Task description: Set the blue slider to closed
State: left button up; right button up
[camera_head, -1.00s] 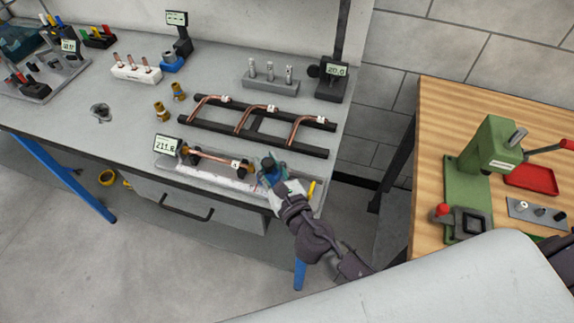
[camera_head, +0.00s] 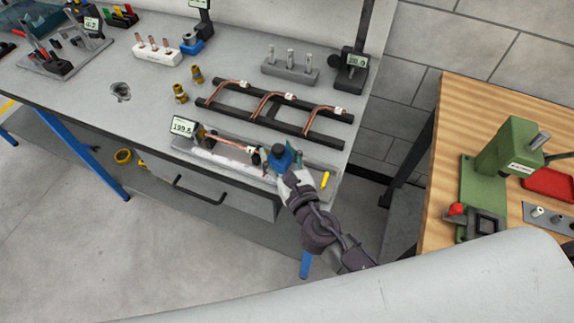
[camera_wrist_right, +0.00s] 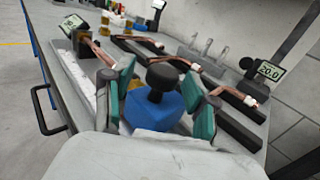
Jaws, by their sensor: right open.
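The blue slider (camera_head: 284,158) sits at the right end of a grey measuring fixture (camera_head: 205,158) on the workbench. In the right wrist view the blue slider (camera_wrist_right: 150,112) carries a black knob (camera_wrist_right: 161,78). My right gripper (camera_head: 284,166) is at the slider. Its teal fingers (camera_wrist_right: 160,100) are open, one on each side of the blue body; I cannot tell whether they touch it. A copper tube (camera_head: 228,143) lies in the fixture, left of the slider. The fixture's display (camera_head: 183,127) reads about 199.6. My left gripper is not in view.
A black rack (camera_head: 268,119) with several bent copper tubes lies just behind the fixture. A grey block with metal pins (camera_head: 290,68) and a gauge (camera_head: 353,70) stand farther back. A wooden table with a green press (camera_head: 495,165) is at right, across a gap.

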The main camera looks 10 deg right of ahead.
jog(key=s+d, duration=0.2)
jog(key=s, duration=0.9)
